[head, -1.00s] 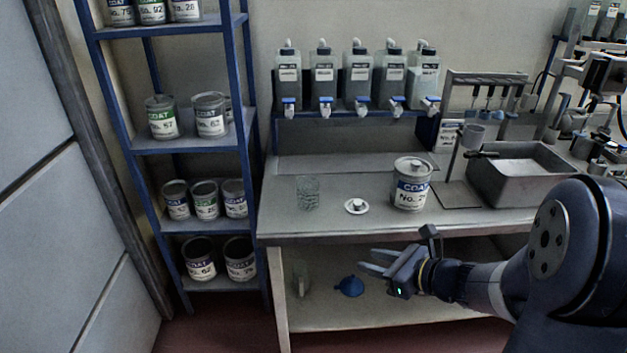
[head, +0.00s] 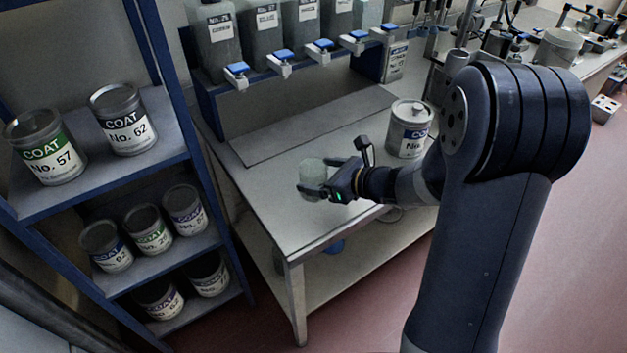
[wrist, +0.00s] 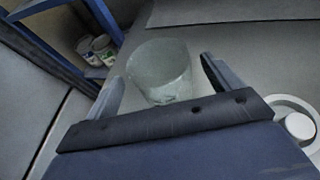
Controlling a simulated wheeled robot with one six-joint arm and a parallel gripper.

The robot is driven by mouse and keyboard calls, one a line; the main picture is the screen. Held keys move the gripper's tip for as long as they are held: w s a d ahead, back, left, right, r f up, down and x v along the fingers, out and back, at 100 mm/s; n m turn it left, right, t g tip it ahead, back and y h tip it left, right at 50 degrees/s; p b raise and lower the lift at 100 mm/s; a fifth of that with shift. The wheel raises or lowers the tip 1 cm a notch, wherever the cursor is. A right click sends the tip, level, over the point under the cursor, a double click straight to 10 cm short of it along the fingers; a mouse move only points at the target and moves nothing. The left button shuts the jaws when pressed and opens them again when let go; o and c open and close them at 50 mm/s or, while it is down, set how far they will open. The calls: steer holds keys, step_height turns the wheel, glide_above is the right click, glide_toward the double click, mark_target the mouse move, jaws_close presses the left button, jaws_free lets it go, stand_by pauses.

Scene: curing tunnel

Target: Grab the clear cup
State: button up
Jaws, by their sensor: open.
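The clear cup (head: 312,176) stands on the grey bench (head: 290,226) near its left end. My gripper (head: 322,186) is open at the cup, with its fingers reaching toward the cup's sides in the head view. In the wrist view the cup (wrist: 160,70) sits between and slightly beyond the two spread fingers of my gripper (wrist: 160,82). I cannot tell whether a finger touches it.
A COAT can (head: 408,130) stands on the bench to the right. Dispenser bottles (head: 262,42) with taps line the back. A blue shelf of cans (head: 110,185) is at the left.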

mark_target(303, 170)
steer(key=x, duration=0.3)
steer(key=shift+w+a, duration=0.25)
steer(key=shift+w, duration=0.05)
steer(key=c, duration=1.1)
